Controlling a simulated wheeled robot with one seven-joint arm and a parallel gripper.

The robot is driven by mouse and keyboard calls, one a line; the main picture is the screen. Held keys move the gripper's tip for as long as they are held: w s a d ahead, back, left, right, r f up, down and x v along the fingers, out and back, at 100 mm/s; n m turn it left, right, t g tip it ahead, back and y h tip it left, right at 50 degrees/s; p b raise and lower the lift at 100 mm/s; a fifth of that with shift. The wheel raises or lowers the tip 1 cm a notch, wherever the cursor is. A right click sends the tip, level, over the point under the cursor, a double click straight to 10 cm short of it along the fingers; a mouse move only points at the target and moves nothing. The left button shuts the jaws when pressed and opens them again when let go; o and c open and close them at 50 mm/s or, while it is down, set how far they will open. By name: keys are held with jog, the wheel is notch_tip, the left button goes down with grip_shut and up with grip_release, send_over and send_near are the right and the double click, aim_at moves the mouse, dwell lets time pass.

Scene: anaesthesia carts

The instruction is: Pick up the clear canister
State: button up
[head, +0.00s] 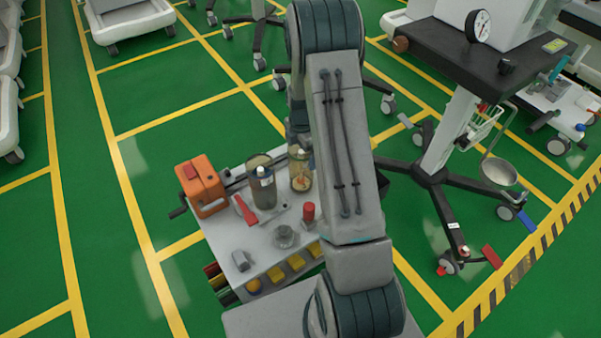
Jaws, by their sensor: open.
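The clear canister (300,170) stands upright on the white top of a small cart (262,238), near its back right, with something orange inside. A greyer see-through canister (263,190) stands just left of it, with a small white-labelled bottle in front of or in it. My arm passes close on the right and hides what lies behind it. My gripper (298,138) shows only in small part, pointing down just above and behind the clear canister. It is open, and its fingertips are hard to make out.
An orange box (201,186) stands at the cart's left edge. A red-handled item (244,209), a red cylinder (308,212), a metal knob-like piece (285,236) and a grey block (241,260) lie nearer. A wheeled stand (432,172) is to the right. Green floor is open at left.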

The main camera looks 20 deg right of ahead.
jog(key=c, duration=1.6)
